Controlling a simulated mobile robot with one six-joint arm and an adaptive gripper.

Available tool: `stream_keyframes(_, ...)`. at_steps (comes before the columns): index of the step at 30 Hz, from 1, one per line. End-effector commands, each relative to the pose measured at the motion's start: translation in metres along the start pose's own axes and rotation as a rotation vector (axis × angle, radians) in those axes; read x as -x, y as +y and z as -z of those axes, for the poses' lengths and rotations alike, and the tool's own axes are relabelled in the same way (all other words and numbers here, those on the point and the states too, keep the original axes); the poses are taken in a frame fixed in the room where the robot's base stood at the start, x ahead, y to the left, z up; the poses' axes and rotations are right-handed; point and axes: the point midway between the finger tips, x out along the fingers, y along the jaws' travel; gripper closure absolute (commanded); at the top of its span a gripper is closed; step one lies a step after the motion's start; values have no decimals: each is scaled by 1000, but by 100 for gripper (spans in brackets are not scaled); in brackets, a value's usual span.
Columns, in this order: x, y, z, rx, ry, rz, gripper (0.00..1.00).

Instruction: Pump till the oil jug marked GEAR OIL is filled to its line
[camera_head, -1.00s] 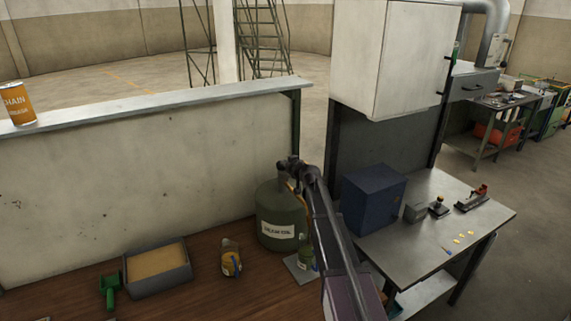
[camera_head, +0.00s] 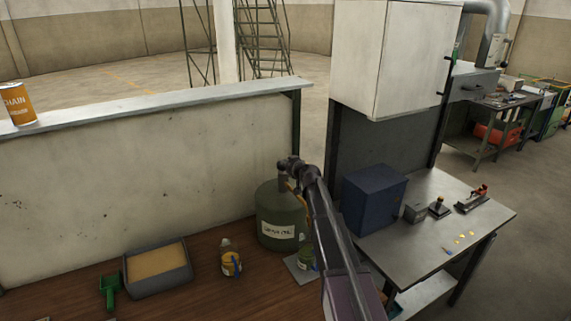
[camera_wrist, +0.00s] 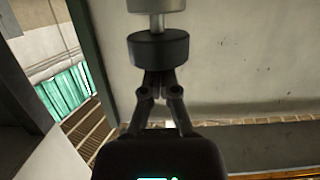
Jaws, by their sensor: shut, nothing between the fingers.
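A large green drum (camera_head: 282,232) with a white label stands on the wooden bench; the label's words are too blurred to read surely. A small green jug (camera_head: 305,254) stands on a pale plate (camera_head: 297,271) right of the drum, partly hidden by my arm. Its mark and oil level cannot be made out. A yellow-brown jug (camera_head: 231,264) stands left of the drum. In the wrist view my gripper (camera_wrist: 160,76) is shut and empty. Its fingertips are at a dark round knob (camera_wrist: 160,47) on a metal rod (camera_wrist: 156,8); whether they touch is unclear.
A grey tray (camera_head: 143,291) of sandy material and a green scoop (camera_head: 109,290) lie on the bench at left. A can (camera_head: 18,103) stands on the ledge (camera_head: 140,107). A blue box (camera_head: 373,198) stands on the metal table (camera_head: 430,240) at right.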

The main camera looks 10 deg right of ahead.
Motion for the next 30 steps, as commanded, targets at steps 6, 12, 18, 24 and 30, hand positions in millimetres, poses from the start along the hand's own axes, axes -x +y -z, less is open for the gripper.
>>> stream_keyframes(6, 2, 0, 6, 1, -1, 1, 100)
stream_keyframes(12, 5, 0, 18, 0, -1, 1, 100)
stream_keyframes(18, 9, 0, 34, 0, -1, 1, 100)
stream_keyframes(24, 30, -1, 40, 0, 0, 0, 100)
stream_keyframes(30, 66, -1, 40, -1, 0, -1, 100)
